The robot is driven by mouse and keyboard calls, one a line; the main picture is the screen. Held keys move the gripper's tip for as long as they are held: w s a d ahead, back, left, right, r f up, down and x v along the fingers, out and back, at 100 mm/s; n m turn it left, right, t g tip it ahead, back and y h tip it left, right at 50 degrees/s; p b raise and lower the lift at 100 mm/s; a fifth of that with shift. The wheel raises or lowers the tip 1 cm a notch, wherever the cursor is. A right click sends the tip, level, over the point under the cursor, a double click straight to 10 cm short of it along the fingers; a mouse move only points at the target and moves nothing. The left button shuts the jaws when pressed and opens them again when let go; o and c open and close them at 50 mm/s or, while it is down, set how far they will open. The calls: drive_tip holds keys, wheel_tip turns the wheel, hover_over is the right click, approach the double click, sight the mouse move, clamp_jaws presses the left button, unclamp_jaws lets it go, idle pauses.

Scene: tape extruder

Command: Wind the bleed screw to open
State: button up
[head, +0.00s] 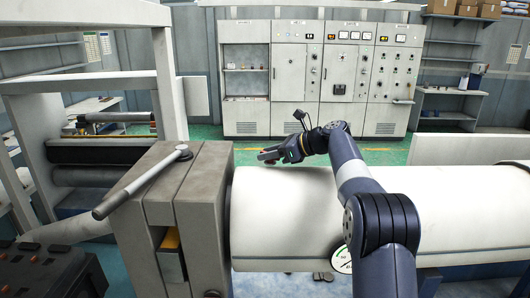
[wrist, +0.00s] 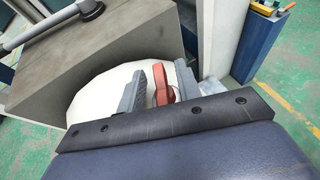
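A small red part, which looks like the bleed screw's handle (wrist: 162,85), stands at the end of the white cylinder (wrist: 105,95) in the wrist view. My gripper (wrist: 160,92) is open, with one grey finger on each side of the red part. A narrow gap shows at the left finger; I cannot tell whether the right finger touches it. In the head view my gripper (head: 267,157) is just above the top of the white cylinder (head: 300,215), near its left end. The red part is mostly hidden there.
A grey block (head: 178,200) with a long lever (head: 140,185) stands just left of my gripper. A round gauge (head: 342,260) is on the cylinder's front, beside my arm. Grey control cabinets (head: 320,80) stand at the back, beyond open green floor (head: 210,132).

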drive_tip(key=shift+x, duration=0.8)
drive_tip(key=shift+c, duration=0.4)
clamp_jaws()
